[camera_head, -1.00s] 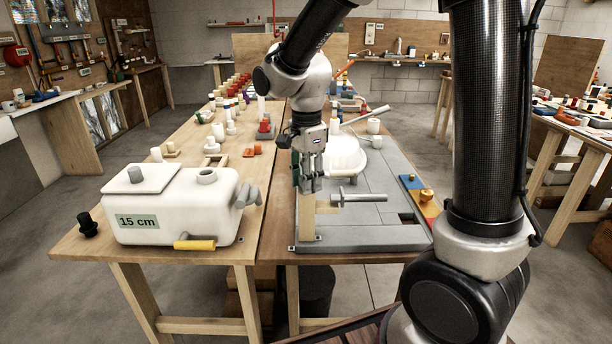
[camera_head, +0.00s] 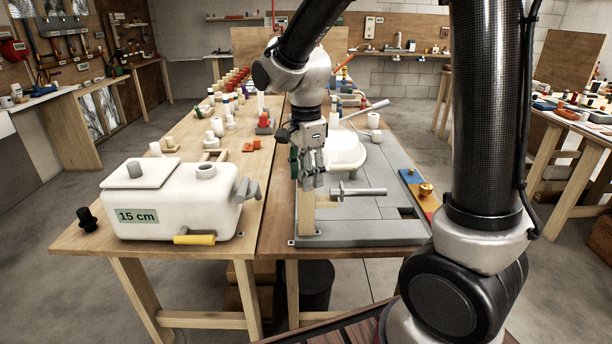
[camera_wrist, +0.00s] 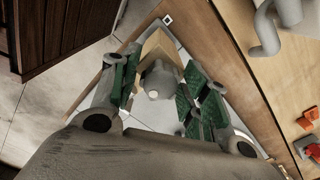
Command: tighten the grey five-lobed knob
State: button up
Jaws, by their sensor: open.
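A grey knob-like part (camera_wrist: 160,80) with a pale round tip shows between my fingers in the wrist view. Its lobes are not clear there. In the head view a grey horizontal rod with a flange (camera_head: 358,191) sticks out to the right beside the top of a wooden post (camera_head: 306,216). My gripper (camera_head: 313,184) is at the top of this post, pointing down, and hides part of what is there. In the wrist view my gripper (camera_wrist: 157,92) is open, its green-padded fingers either side of the grey part with gaps visible. I cannot tell whether it touches.
A grey base plate (camera_head: 370,232) lies under the post, with a white rounded basin (camera_head: 345,150) behind. A white tank labelled 15 cm (camera_head: 175,205) stands left on the wooden table. A coloured strip with a brass knob (camera_head: 426,190) lies right.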

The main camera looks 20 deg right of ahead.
jog(key=shift+r, duration=2.55)
jog(key=shift+s+d+r, duration=0.1)
jog(key=shift+d+r, duration=0.05)
jog(key=shift+d, duration=0.05)
jog(key=s+d+r+n+t, duration=0.2)
jog(key=s+d+r+n, duration=0.1)
jog(key=s+d+n, duration=0.4)
jog(key=s+d+r+n+t, duration=0.2)
jog(key=s+d+n, duration=0.5)
jog(key=s, duration=0.4)
jog(key=shift+s+d+r+n, duration=0.25)
jog(key=shift+s+r+n, duration=0.25)
jog(key=shift+n, duration=0.3)
